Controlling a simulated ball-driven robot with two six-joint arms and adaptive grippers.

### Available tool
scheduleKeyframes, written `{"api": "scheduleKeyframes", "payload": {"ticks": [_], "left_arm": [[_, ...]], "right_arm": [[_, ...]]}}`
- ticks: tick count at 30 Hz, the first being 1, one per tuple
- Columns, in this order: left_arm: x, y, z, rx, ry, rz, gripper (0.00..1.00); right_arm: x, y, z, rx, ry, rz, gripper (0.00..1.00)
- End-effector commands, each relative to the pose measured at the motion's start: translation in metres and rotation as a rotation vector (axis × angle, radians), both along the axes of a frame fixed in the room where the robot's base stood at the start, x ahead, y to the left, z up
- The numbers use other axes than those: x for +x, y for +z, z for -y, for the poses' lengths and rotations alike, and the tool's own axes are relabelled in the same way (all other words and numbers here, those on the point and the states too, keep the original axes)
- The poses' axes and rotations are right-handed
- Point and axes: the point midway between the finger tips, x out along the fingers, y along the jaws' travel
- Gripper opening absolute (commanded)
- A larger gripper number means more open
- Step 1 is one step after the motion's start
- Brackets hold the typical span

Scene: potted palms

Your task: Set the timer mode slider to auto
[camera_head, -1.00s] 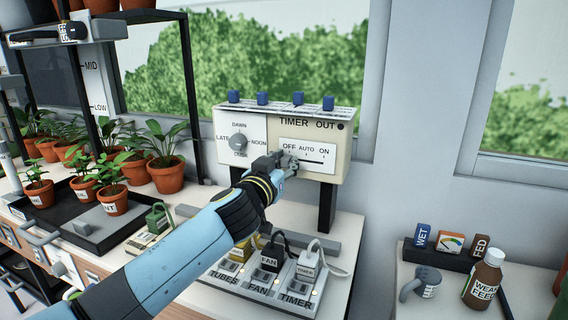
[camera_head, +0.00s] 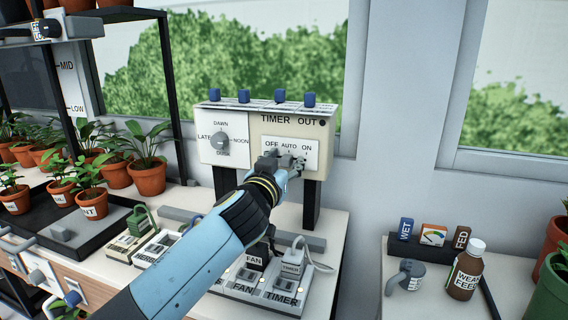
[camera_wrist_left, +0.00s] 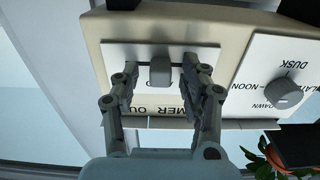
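The timer box (camera_head: 318,150) stands on two dark legs at the back of the bench. Its white mode plate (camera_head: 312,143) is labelled OFF, AUTO and ON. My left gripper (camera_head: 285,160) is in front of this plate and hides the slider in the head view. In the left wrist view, which shows the box upside down, the grey slider knob (camera_wrist_left: 160,72) is near the middle of the plate. My open left gripper (camera_wrist_left: 160,80) has one finger on each side of the knob, with visible gaps. The knob's exact setting cannot be read. My right gripper is not in view.
A round dial (camera_head: 220,142) is left of the mode plate, and several blue knobs (camera_head: 280,95) top the box. A power strip (camera_head: 262,292) with plugs is below my arm. Potted plants (camera_head: 148,176) stand left, and a brown bottle (camera_head: 466,272) stands right.

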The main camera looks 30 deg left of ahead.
Motion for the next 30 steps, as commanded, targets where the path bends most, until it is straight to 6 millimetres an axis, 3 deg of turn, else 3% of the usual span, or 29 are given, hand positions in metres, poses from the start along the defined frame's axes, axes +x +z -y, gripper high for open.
{"api": "scheduleKeyframes", "payload": {"ticks": [8, 21, 30], "left_arm": [[-0.007, -0.001, 0.002, 0.0, 0.0, -0.001, 0.44], [-0.093, -0.001, 0.022, 0.0, 0.0, -0.002, 0.44], [-0.117, 0.0, 0.028, 0.0, 0.0, -0.001, 0.44]], "right_arm": [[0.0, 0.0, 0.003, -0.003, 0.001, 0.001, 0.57], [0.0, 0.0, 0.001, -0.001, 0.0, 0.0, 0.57], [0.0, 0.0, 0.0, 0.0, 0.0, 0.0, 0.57]]}}
